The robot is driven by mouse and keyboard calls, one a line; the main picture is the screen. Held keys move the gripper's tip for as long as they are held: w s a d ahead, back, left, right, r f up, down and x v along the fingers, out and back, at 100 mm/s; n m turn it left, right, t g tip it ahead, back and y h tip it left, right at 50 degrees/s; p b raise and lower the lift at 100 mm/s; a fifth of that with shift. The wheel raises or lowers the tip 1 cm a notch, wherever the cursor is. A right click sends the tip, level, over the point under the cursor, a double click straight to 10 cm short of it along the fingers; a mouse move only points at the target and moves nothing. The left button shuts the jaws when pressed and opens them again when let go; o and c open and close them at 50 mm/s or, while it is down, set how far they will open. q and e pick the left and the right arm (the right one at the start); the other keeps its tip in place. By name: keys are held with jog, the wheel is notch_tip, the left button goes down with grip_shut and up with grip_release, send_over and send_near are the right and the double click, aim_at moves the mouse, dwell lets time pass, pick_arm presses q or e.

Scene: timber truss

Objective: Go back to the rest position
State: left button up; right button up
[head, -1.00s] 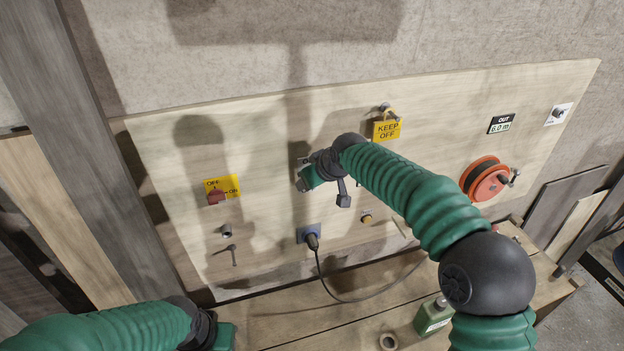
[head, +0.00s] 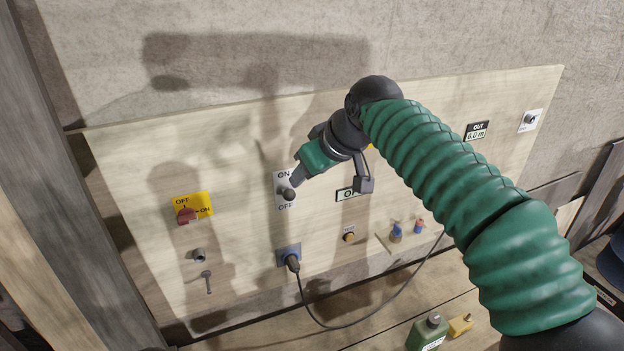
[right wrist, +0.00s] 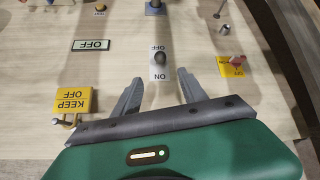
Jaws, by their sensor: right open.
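My right gripper (head: 297,182) is in front of the board, just above and beside the knob of the ON/OFF switch (head: 289,194). In the right wrist view my right gripper (right wrist: 166,70) is open and empty, its two fingers spread below the switch plate (right wrist: 160,68). The dark knob sits nearer the OFF end of the plate. A small sign (right wrist: 91,45) reads OFF. I cannot tell whether a finger touches the plate. My left gripper is not in view.
The pale board (head: 130,165) carries a yellow OFF/ON rotary switch (head: 188,214), a plugged socket (head: 289,255) with a hanging cable, and a button (head: 349,236). A padlocked KEEP OFF tag (right wrist: 67,100) is near the gripper. A green bottle (head: 428,332) stands on the bench.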

jog(key=shift+r, duration=0.2)
jog(key=s+d+f+m+g+h+b, duration=0.1)
jog(key=s+d+f+b, duration=0.25)
jog(key=f, duration=0.75)
jog(key=s+d+f+m+h+b, duration=0.15)
jog(key=f+b, duration=0.35)
jog(key=f, duration=0.6)
jog(key=s+d+f+m+g+b, duration=0.1)
jog(key=s+d+f+b, duration=0.25)
jog(key=f, duration=0.75)
jog(key=s+d+f+m+g+b, duration=0.1)
jog(key=s+d+f+b, duration=0.2)
jog(key=s+f, duration=0.5)
jog(key=s+d+f+m+g+h+b, duration=0.1)
jog(key=s+d+f+m+b, duration=0.1)
jog(key=s+f+b, duration=0.3)
jog(key=s+d+f, duration=0.1)
jog(key=s+f, duration=0.3)
jog(key=f, duration=0.5)
jog(key=shift+s+d+f, duration=0.2)
jog(key=shift+s+d, duration=0.05)
jog(key=shift+d, duration=0.15)
jog(key=shift+m, duration=0.25)
